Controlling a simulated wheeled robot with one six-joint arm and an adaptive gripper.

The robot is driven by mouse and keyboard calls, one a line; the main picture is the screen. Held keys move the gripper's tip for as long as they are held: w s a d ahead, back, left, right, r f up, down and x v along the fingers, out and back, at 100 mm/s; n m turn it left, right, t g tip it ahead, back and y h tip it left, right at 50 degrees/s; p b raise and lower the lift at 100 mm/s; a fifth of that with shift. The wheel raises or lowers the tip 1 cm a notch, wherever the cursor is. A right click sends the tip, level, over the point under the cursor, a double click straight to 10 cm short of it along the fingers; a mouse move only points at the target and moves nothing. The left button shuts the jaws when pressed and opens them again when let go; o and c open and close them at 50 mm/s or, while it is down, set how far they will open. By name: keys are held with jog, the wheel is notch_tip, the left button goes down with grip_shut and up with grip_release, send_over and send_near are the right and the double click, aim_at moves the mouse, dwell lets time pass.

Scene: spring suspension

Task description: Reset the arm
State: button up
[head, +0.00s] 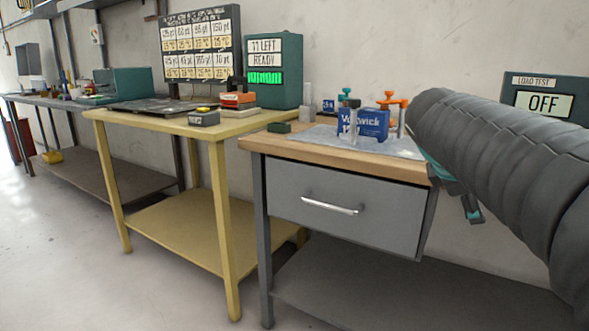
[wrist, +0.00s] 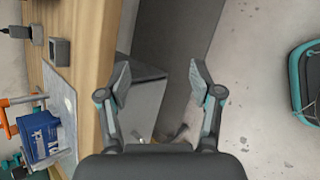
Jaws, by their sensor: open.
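My gripper (wrist: 158,82) is open and empty in the wrist view, its two fingers spread apart over the space beyond the bench edge. In the head view my arm comes in from the right and hides most of the gripper; one finger part (head: 472,208) shows below it, beside the right end of the wooden-topped bench (head: 270,146). Nothing is between the fingers.
The bench holds a blue box (head: 373,123), orange-handled clamps (head: 393,101) and a grey sheet (head: 322,133); its drawer (head: 345,208) is shut. A yellow table (head: 150,120) stands left. A load test display (head: 544,102) reads OFF. The floor (wrist: 265,60) is open.

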jog(key=s+a+f+m+y, duration=0.7)
jog(key=s+a+f+m, duration=0.6)
jog(key=s+a+f, duration=0.2)
notch_tip(320, 180, down, 4)
jog(key=s, duration=0.2)
jog(key=shift+s+a+t, duration=0.2)
jog(key=shift+s+t, duration=0.15)
jog(key=shift+t, duration=0.05)
